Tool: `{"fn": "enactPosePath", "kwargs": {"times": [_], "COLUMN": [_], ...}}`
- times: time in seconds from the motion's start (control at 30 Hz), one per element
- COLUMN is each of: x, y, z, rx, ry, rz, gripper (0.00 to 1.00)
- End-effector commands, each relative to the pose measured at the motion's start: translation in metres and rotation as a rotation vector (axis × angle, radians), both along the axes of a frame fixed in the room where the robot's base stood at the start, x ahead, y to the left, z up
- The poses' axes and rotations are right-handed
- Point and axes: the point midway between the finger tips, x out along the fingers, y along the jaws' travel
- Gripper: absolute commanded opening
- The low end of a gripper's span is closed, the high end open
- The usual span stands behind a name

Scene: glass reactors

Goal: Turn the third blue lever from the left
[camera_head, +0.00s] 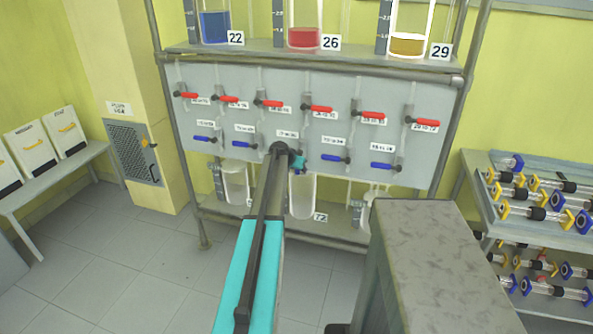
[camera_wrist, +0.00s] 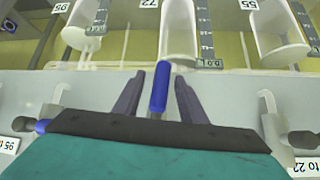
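The third blue lever from the left shows in the wrist view (camera_wrist: 159,90), its length running up and down the picture, toward the vessels. My gripper (camera_wrist: 159,78) has its two dark fingers spread, one on each side of this lever, with a gap visible on both sides. Other blue levers show at left, first (camera_head: 204,139) and second (camera_head: 244,144), and at right, fourth (camera_head: 335,158) and fifth (camera_head: 384,165); these lie roughly level.
Red levers (camera_head: 268,104) line the upper part of the grey panel (camera_head: 230,125). Glass vessels (camera_head: 303,195) hang below it, and filled ones (camera_head: 305,38) stand above. A grey block (camera_head: 430,235) is at front right. A rack of glass parts (camera_head: 535,170) stands far right. Floor at left is clear.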

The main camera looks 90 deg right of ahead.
Motion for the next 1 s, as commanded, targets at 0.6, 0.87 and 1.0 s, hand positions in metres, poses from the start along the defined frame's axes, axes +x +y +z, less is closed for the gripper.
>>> {"fn": "enactPosePath", "kwargs": {"times": [0.6,0.87,1.0], "x": [0.023,0.032,0.036], "y": [0.054,0.077,0.083], "z": [0.054,0.079,0.087], "rx": [-0.001,0.000,0.001], "ry": [-0.001,-0.002,-0.002], "rz": [0.003,0.003,0.004], "gripper": [0.38,0.38,0.38]}}
